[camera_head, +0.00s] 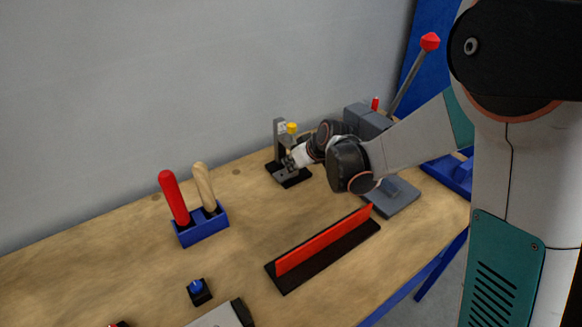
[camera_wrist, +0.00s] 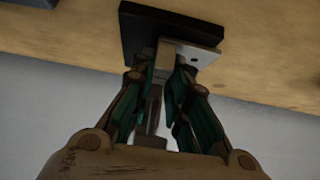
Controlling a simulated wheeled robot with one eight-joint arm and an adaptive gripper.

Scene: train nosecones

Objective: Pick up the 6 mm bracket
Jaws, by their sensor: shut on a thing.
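A grey upright bracket (camera_head: 279,139) with pale marks near its top stands on a black base (camera_head: 291,182) near the wall; I take it as the 6 mm bracket, though I cannot read a size. In the wrist view a light grey plate with a hole (camera_wrist: 204,60) lies against the black base (camera_wrist: 137,34). My gripper (camera_head: 291,161) is at the bracket, and in the wrist view its green-padded fingers (camera_wrist: 163,82) are shut on its upright part from both sides. My fingers hide part of the bracket. I cannot tell whether it is clear of the base.
A yellow-topped piece (camera_head: 292,128) is right beside the bracket. A grey lever machine (camera_head: 366,121) with a red-knobbed handle stands to the right. A blue holder (camera_head: 203,228) with two handles, a red bar on a black base (camera_head: 325,240) and a small blue-topped block (camera_head: 198,291) stand on the wooden bench.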

